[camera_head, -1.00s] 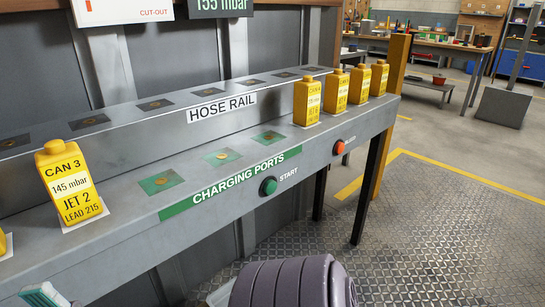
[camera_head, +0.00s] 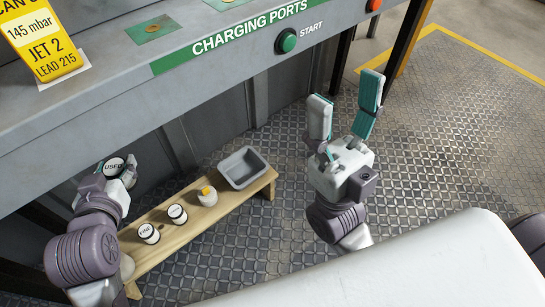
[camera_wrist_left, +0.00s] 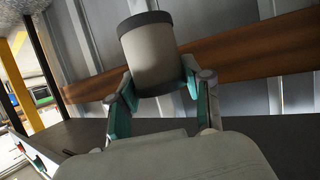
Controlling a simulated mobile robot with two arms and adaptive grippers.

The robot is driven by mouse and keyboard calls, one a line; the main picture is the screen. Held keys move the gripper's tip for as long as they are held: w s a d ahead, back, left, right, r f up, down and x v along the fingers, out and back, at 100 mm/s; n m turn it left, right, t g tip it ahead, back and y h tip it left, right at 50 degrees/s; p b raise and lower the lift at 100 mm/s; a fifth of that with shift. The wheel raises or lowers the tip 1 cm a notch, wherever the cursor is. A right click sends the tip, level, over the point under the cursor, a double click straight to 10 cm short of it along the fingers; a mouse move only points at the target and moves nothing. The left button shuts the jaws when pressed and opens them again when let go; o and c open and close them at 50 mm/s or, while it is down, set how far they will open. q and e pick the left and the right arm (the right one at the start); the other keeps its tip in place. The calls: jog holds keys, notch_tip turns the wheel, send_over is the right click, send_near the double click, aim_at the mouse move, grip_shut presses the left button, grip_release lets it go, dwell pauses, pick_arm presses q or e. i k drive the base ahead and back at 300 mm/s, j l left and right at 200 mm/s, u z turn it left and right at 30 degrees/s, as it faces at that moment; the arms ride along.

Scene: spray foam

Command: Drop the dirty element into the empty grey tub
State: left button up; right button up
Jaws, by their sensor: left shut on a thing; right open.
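In the left wrist view the element (camera_wrist_left: 148,58) stands between the teal finger pads. The grey tub (camera_head: 257,181) is on the bench's right end, apart from the element, and its visible inside looks empty. My right gripper (camera_head: 346,100) is open and empty, to the right of the tub, with its fingers pointing up.
The wooden bench (camera_head: 205,220) also bears two white labelled cylinders (camera_head: 148,233) (camera_head: 177,214) and a pale jar (camera_head: 207,196) with an orange-yellow top, between the element and the tub. The grey charging shelf (camera_head: 200,72) overhangs behind. The patterned metal floor is clear right of the bench.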

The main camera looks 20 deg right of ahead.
aim_at(240, 171)
jog(key=z, duration=0.25)
jog(key=i+l+u, duration=0.1)
jog(key=l, duration=0.2)
jog(key=i+l+u, duration=0.25)
jog(key=l, duration=0.35)
jog(key=i+l+u, duration=0.15)
jog(key=i+l, duration=0.1)
jog(key=l, duration=0.05)
